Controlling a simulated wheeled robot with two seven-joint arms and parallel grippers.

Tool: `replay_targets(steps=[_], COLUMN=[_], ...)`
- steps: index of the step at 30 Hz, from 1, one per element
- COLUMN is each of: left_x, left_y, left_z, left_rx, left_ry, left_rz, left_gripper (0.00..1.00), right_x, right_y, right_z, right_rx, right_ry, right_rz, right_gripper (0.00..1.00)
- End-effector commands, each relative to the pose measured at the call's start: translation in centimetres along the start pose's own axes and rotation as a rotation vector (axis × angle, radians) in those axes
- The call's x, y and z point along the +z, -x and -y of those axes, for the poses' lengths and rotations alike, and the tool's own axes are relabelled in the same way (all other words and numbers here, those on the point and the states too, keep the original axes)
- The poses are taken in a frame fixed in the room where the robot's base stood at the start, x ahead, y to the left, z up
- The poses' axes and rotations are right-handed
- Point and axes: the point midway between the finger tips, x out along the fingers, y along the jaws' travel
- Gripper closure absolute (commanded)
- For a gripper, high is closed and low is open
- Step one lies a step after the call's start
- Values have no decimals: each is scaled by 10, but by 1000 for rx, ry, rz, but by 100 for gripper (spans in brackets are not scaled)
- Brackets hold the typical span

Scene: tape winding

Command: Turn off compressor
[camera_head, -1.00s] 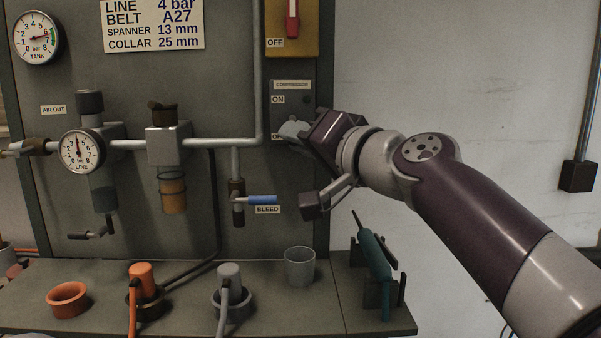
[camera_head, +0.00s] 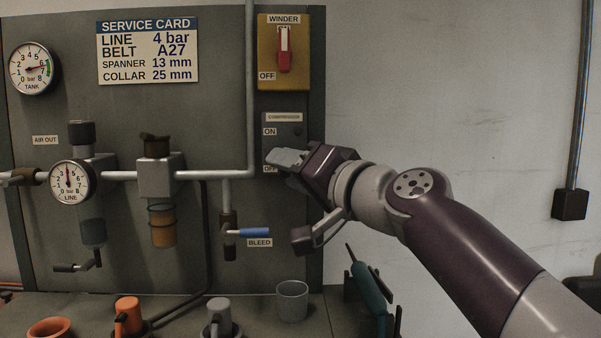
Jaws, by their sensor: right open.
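The compressor switch box (camera_head: 283,124) is a grey plate on the panel below the yellow winder box. It has a COMPRESSOR label (camera_head: 284,117) at the top, an ON label (camera_head: 269,131) and a partly covered OFF label (camera_head: 269,169). A small dark round spot shows on its right side. My right gripper (camera_head: 275,158) is open, with its fingertips in front of the lower part of the box, beside the OFF label. The gripper hides the middle of the switch, so its position and any contact cannot be told. My left gripper is not in view.
The yellow winder box (camera_head: 267,60) with a red handle (camera_head: 284,50) sits directly above. A pipe (camera_head: 250,90) runs down to the left. The blue BLEED valve handle (camera_head: 254,232) is below. A clear cup (camera_head: 292,300) and a teal tool (camera_head: 369,290) stand on the bench.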

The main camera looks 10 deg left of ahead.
Motion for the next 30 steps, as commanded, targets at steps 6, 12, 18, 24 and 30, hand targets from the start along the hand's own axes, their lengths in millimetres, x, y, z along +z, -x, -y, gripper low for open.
replay_targets(steps=[6, 12, 18, 24, 30], left_x=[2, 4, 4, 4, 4], left_y=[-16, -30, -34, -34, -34], left_z=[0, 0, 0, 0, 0], left_rx=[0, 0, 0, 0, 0], left_ry=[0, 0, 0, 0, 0], left_rz=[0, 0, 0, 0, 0], left_gripper=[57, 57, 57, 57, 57], right_x=[2, 1, 0, 0, 0], right_y=[34, 88, 120, 126, 126], right_z=[-3, -3, -2, 0, 0], right_rx=[0, 2, 2, 0, 0], right_ry=[2, 2, 1, 0, 0], right_rz=[-4, -6, -2, -1, -1], right_gripper=[58, 58, 58, 58, 58])
